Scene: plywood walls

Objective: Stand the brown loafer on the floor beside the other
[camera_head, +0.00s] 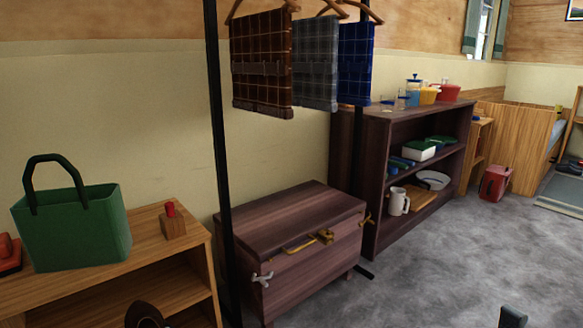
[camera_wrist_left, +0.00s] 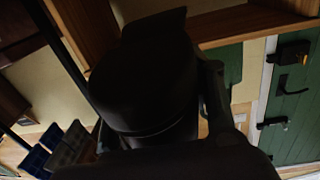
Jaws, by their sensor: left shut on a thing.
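A dark brown rounded thing, which looks like the brown loafer (camera_head: 148,316), shows at the bottom edge of the head view, cut off by the frame. In the left wrist view a large dark shape, the held loafer (camera_wrist_left: 145,70), fills the middle and is too dark for detail. My left gripper (camera_wrist_left: 165,100) is shut on it; one finger shows along its right side. A dark tip at the bottom right of the head view may be my right gripper (camera_head: 512,317); its jaws cannot be made out. I cannot make out the other loafer.
A low wooden shelf (camera_head: 195,240) at the left bears a green bag (camera_head: 75,228) and a small wooden block (camera_head: 173,225). A dark chest (camera_head: 300,262) stands below hanging cloths (camera_head: 262,65). A dark bookcase (camera_head: 372,195) is behind. Grey floor (camera_head: 445,265) is clear at right.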

